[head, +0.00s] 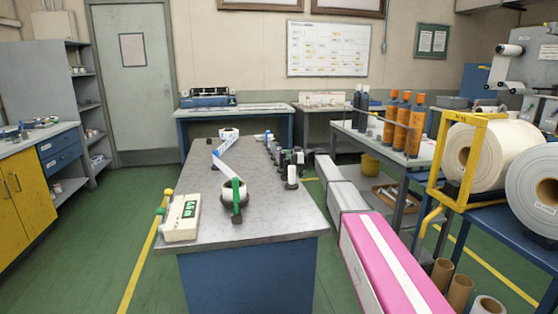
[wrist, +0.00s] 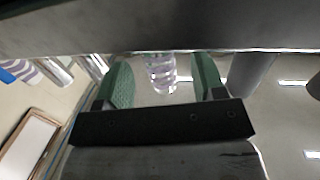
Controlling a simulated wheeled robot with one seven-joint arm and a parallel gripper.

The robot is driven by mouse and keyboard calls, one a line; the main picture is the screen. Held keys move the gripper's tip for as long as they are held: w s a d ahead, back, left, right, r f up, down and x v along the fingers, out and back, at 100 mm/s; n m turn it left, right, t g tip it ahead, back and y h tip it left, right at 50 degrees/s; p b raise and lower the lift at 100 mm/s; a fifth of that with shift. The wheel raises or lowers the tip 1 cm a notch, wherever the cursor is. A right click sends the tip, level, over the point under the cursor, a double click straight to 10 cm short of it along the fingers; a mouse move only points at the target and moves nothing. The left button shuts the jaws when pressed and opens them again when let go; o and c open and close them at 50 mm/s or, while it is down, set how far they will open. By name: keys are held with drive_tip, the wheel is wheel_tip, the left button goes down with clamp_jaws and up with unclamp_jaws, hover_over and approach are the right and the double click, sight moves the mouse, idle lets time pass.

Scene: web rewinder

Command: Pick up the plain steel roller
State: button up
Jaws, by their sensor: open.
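In the head view a row of small upright rollers (head: 291,172) stands along the right side of the grey bench top (head: 255,222). They are too small there for me to tell which is the plain steel roller. In the wrist view my gripper (wrist: 163,82) has two green-padded fingers spread apart. A shiny cylinder with pale bands (wrist: 160,72) shows in the gap between them, apparently beyond the fingertips. A plain grey cylinder (wrist: 250,73), possibly the steel roller, is to the right of the right finger.
On the bench are a white web (head: 226,165), a green-framed roll (head: 235,193) and a pale control box (head: 183,218). A pink-topped long box (head: 385,262) lies right of the bench. Large rolls (head: 480,155) stand at right. Green floor at left is clear.

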drive_tip(key=a, duration=0.3)
drive_tip(key=shift+s+a+r, duration=0.1)
drive_tip(key=shift+a, duration=0.05)
clamp_jaws()
drive_tip(key=shift+r, duration=0.15)
